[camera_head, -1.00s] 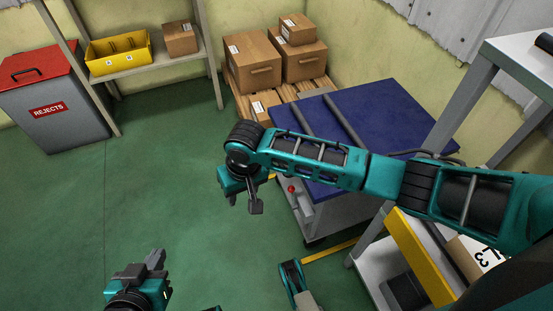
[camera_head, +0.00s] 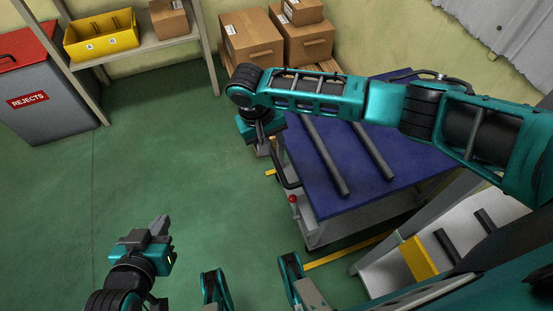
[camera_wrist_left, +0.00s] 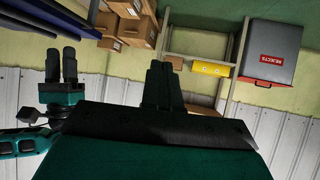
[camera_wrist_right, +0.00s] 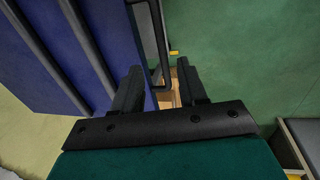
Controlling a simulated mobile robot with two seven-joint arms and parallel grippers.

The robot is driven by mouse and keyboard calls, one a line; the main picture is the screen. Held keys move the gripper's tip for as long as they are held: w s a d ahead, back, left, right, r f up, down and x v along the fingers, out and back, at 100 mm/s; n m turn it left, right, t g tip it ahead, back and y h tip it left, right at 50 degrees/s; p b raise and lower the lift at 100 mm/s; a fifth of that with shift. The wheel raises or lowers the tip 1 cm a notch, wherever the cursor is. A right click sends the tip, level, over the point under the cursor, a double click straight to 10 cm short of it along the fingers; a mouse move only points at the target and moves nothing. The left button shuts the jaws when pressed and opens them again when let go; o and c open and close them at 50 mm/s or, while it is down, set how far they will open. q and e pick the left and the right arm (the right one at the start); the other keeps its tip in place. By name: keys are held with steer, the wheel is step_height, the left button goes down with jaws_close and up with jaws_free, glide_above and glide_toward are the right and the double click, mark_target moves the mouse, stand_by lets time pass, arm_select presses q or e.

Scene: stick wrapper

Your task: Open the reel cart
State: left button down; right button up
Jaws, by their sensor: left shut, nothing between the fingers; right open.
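The reel cart has a blue top (camera_head: 345,190) with two grey bars across it and a light grey body, right of centre in the head view. A black bar handle (camera_head: 281,168) stands on its left side, and a red-knobbed lever (camera_head: 292,199) sits nearer me. My right gripper (camera_head: 266,145) is open at the far end of the handle. In the right wrist view the handle (camera_wrist_right: 163,35) runs up to the gap between the open fingers (camera_wrist_right: 162,85); whether it touches them I cannot tell. My left gripper (camera_head: 160,225) is shut and empty over the floor at lower left.
A grey bin with a red lid (camera_head: 20,40) and a shelf with a yellow crate (camera_head: 102,35) stand at the back left. Cardboard boxes (camera_head: 250,40) are behind the cart. A grey bench with a yellow block (camera_head: 419,258) is at lower right. The green floor left of the cart is clear.

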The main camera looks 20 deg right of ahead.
mark_target(278, 164)
steer(key=f+b, duration=0.1)
steer(key=f, duration=0.2)
steer(key=d+f+b, duration=0.1)
steer(key=f, duration=0.2)
steer(key=f+b, duration=0.1)
steer(key=f, duration=0.2)
steer(key=shift+d+f+b, duration=0.25)
steer(key=shift+d+b, duration=0.05)
steer(key=shift+d, duration=0.1)
jaws_close()
